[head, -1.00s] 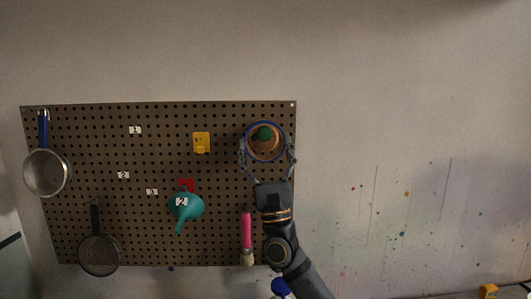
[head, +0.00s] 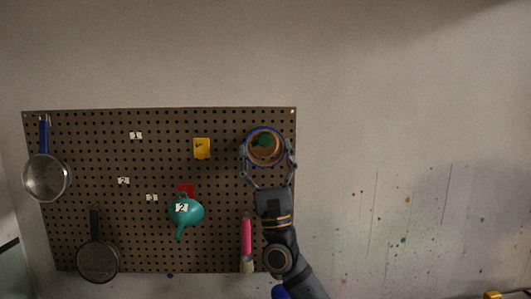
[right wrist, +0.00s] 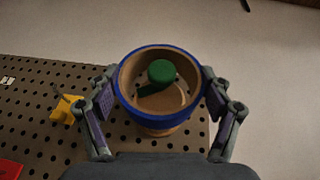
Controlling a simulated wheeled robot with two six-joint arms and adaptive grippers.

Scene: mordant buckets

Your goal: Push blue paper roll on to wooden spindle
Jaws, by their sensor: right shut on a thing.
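The blue paper roll (head: 251,158) is a short hollow cylinder with a blue outside and a brown inside, in front of the pegboard's upper right. It also shows in the right wrist view (right wrist: 148,117), open end toward the camera. My right gripper (head: 267,160) is shut on it, with one finger on each side. The spindle's green end (right wrist: 162,72) shows inside the roll's opening, off toward its far side. A pale wooden part (right wrist: 163,132) shows just behind the roll's lower edge. How far the roll is around the spindle is hard to tell. My left gripper is out of view.
The pegboard (head: 100,150) holds a sieve (head: 46,177), a dark pan (head: 98,260), a teal funnel (head: 188,212), a yellow piece (head: 201,148) and a pink-handled tool (head: 246,237). The paint-spotted wall (head: 420,150) to the right is bare.

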